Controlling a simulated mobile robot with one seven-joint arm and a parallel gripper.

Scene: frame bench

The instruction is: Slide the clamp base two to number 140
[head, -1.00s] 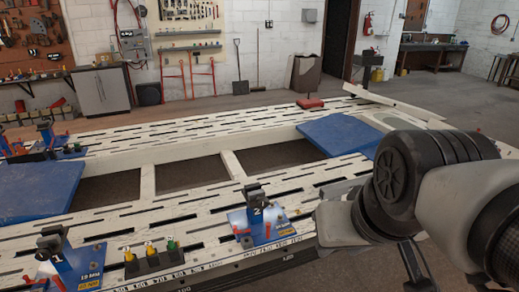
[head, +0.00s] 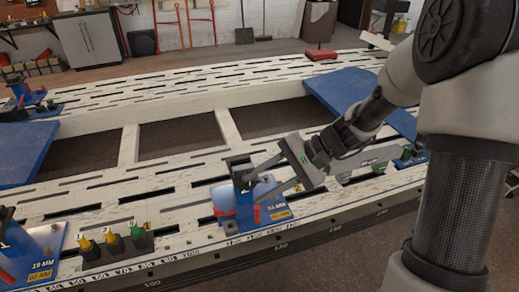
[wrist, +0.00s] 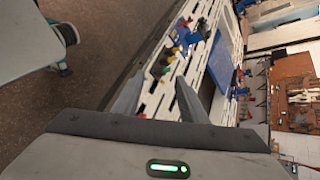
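Clamp base two (head: 222,201), a blue plate with a dark clamp on top and red handles, sits on the front rail of the white bench (head: 160,205). My gripper (head: 258,182) is at the clamp's right side, its fingers pointing left towards the clamp's upper part. In the wrist view the fingers (wrist: 160,88) stand apart with nothing clearly held between them. Whether they touch the clamp cannot be told. A number scale (head: 280,246) runs along the rail's front edge; the figure 140 seems to lie right of the clamp, but is small.
Clamp base one (head: 40,255) is at the lower left, with a dark holder of yellow and green pieces (head: 113,245) between the two bases. Right of clamp base two, a green-topped piece (head: 378,167) and a blue item stand on the rail. Blue panels (head: 335,95) lie across the frame.

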